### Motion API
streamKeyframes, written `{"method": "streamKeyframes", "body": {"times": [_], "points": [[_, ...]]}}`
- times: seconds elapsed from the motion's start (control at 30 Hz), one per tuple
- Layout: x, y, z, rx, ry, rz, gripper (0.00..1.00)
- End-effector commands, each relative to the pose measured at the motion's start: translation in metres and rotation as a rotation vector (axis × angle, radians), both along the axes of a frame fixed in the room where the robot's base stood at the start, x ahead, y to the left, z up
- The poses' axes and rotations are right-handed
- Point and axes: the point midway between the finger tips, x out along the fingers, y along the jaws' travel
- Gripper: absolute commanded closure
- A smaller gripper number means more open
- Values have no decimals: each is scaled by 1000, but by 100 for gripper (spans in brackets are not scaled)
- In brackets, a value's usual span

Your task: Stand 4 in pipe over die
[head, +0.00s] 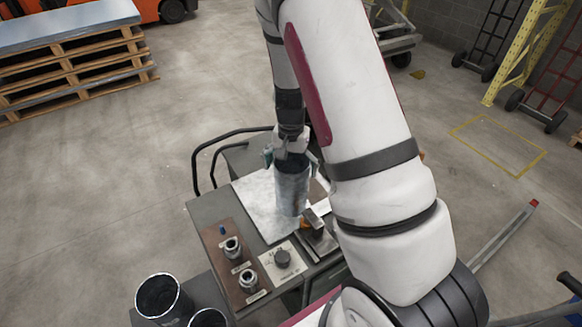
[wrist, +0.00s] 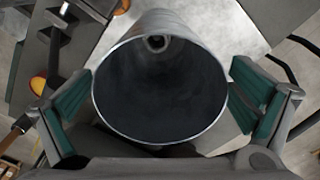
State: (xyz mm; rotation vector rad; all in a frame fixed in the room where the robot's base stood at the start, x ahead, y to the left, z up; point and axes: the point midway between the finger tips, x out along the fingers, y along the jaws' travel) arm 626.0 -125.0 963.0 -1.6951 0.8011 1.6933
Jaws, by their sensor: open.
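A grey metal pipe (head: 292,190) stands roughly upright on the worktable, near the front edge of a pale sheet. In the wrist view I look down into the pipe's open mouth (wrist: 160,95); a small round ring shows inside at its far end, and I cannot tell what it is. My gripper (head: 291,158) is at the pipe's upper end.
A tool with an orange part (head: 314,222) lies right of the pipe. More open pipes (head: 160,295) stand at lower left. Pallets (head: 75,70) stand far left.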

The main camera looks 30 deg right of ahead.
Motion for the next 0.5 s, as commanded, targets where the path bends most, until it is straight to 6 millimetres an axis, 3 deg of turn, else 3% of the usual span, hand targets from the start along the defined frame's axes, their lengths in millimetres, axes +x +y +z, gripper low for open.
{"method": "streamKeyframes", "body": {"times": [0.27, 0.5], "points": [[1, 0, 14, 0, -3, 2, 0], [1, 0, 62, -1, -5, 2, 0]]}}
